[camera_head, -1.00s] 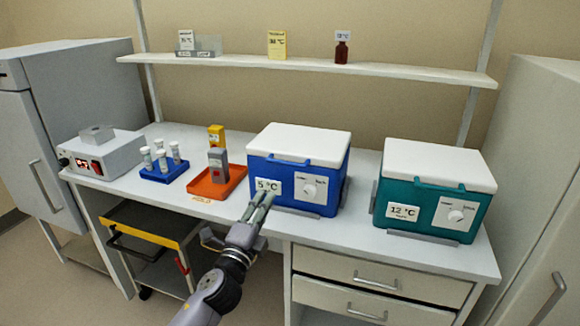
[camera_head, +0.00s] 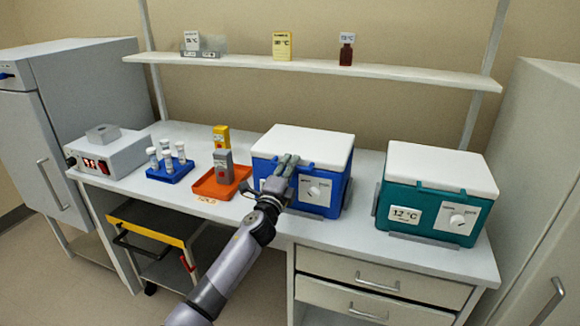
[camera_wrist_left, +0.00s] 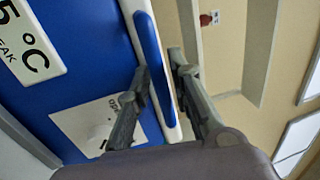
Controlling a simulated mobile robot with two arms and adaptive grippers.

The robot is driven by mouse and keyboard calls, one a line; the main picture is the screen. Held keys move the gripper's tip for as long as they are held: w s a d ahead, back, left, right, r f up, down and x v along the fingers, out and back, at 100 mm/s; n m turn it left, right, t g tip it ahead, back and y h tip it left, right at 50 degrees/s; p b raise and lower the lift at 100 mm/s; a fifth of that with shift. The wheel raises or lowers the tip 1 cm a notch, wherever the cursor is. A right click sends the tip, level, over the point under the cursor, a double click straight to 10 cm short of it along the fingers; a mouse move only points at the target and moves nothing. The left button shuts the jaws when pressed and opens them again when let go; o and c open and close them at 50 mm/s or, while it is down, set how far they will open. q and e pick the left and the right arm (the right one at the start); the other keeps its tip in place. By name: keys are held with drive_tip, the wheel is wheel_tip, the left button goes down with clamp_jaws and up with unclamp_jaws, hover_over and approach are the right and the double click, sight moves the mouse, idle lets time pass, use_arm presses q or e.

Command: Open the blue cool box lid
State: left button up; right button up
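The blue cool box (camera_head: 265,174) stands on the bench with its white lid (camera_head: 305,143) down. Its front has a dial panel (camera_head: 315,190), and the left wrist view shows its "5 °C" label (camera_wrist_left: 28,45). A blue handle bar (camera_wrist_left: 152,45) runs along the lid's front edge. My left gripper (camera_head: 286,160) is at this edge. In the left wrist view its fingers (camera_wrist_left: 160,75) are apart, one on each side of the bar, the left one over the box front. Whether they touch the bar is unclear. My right gripper is not in view.
A teal cool box (camera_head: 392,208) with a white lid stands to the right. An orange tray (camera_head: 207,190) and a blue tube rack (camera_head: 168,174) are to the left. A shelf (camera_head: 300,66) runs above the bench, and drawers (camera_head: 380,273) are below its front edge.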

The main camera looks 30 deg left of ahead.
use_arm(q)
drive_tip(key=shift+c, duration=0.4)
clamp_jaws()
idle(0.4)
